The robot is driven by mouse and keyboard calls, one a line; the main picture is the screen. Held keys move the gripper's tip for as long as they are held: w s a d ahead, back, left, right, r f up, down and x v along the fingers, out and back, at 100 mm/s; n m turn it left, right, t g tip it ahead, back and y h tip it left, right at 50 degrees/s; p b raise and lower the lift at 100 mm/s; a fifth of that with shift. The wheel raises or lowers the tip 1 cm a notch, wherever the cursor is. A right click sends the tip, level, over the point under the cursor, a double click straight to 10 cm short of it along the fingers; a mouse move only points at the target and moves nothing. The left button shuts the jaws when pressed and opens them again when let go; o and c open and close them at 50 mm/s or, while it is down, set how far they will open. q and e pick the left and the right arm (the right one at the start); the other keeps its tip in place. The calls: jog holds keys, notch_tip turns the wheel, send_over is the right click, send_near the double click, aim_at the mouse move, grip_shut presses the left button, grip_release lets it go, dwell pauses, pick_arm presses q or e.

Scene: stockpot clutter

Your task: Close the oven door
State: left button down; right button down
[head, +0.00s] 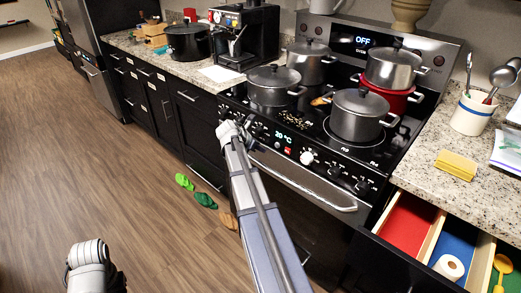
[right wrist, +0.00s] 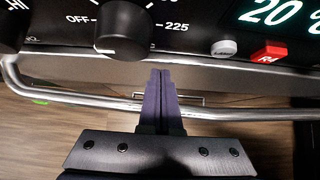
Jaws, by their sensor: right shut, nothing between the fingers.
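The oven (head: 290,155) stands at the right in the head view, with its silver door handle (head: 305,185) below the control panel. The door's dark front is partly hidden by my right arm, and I cannot tell how far it stands open. My right gripper (head: 232,130) is at the left end of the panel. In the right wrist view its fingers (right wrist: 160,78) are shut and empty. They cross in front of the handle bar (right wrist: 80,98), with their tips just below the panel (right wrist: 190,30); contact is unclear. My left gripper is out of view; only part of that arm shows.
Several pots (head: 357,115) stand on the stovetop. An open drawer (head: 408,222) juts out right of the oven. Green shoes (head: 205,200) lie on the floor by the cabinets. The wooden floor (head: 110,190) at the left is mostly clear.

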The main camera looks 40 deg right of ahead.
jog(key=s+a+r+p, duration=0.1)
jog(key=a+r+p, duration=0.6)
jog(key=a, duration=0.4)
jog(key=shift+d, duration=0.1)
jog(key=s+a+m+y+p, duration=0.2)
jog(key=s+a+m, duration=0.3)
jog(key=a, duration=0.9)
jog(key=s+a+r+m+y+p, duration=0.1)
jog(key=s+a+m+y+p, duration=0.2)
jog(key=a, duration=1.1)
jog(key=s+a+r+m+y+p, duration=0.1)
jog(key=s+a+m, duration=0.6)
jog(key=a, duration=0.7)
jog(key=shift+s+a+g+y+p, duration=0.25)
jog(key=shift+s+g+y+p, duration=0.15)
jog(key=shift+s+y+p, duration=0.4)
jog(key=shift+s, duration=0.15)
